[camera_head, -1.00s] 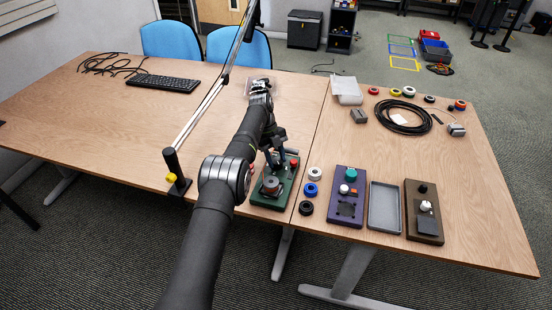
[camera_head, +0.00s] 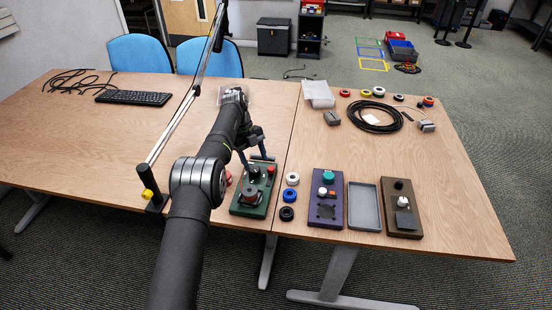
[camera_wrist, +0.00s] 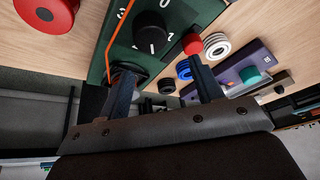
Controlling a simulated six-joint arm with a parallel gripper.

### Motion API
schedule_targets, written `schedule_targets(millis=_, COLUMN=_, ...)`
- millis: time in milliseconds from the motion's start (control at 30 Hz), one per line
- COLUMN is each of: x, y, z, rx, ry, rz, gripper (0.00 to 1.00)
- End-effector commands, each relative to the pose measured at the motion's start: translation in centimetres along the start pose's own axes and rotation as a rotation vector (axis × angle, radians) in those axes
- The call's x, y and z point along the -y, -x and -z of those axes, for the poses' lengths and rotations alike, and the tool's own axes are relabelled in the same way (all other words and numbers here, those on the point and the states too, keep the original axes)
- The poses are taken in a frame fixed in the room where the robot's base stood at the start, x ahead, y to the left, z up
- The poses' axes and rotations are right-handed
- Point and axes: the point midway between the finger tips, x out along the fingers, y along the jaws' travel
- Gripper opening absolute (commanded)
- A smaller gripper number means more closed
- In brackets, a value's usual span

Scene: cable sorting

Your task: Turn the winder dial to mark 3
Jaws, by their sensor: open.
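A red button (camera_wrist: 193,44) sits beside the dial. My gripper (camera_wrist: 163,80) is open and empty, with its fingers at the back of the board in the head view. In the wrist view the dial appears just beyond the fingertips, apart from them. I cannot read which mark the pointer meets.
An orange cord (camera_wrist: 121,22) crosses the board. A red roll (camera_wrist: 46,10) lies to the left of it. White, blue and black rolls (camera_head: 288,195) stand right of it, then a purple board (camera_head: 325,215), a grey tray (camera_head: 364,229) and a brown board (camera_head: 403,228). The table's left half is mostly clear.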

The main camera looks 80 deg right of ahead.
Motion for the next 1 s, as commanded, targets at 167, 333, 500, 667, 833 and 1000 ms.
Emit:
schedule_targets(millis=167, x=0.4, y=0.4, z=2.1, rx=0.000, ry=-0.001, rz=-0.001, gripper=0.60)
schedule_targets(millis=333, x=1.1, y=0.8, z=4.7, rx=0.000, ry=-0.003, rz=0.000, gripper=0.60)
schedule_targets(millis=500, x=1.9, y=1.2, z=7.7, rx=0.000, ry=-0.002, rz=0.000, gripper=0.60)
schedule_targets(millis=667, x=2.5, y=1.5, z=10.2, rx=0.000, ry=-0.003, rz=0.000, gripper=0.60)
schedule_targets(millis=833, x=3.0, y=1.8, z=11.7, rx=0.000, ry=-0.001, rz=0.000, gripper=0.60)
schedule_targets(millis=1000, x=3.0, y=1.8, z=12.1, rx=0.000, ry=-0.001, rz=0.000, gripper=0.60)
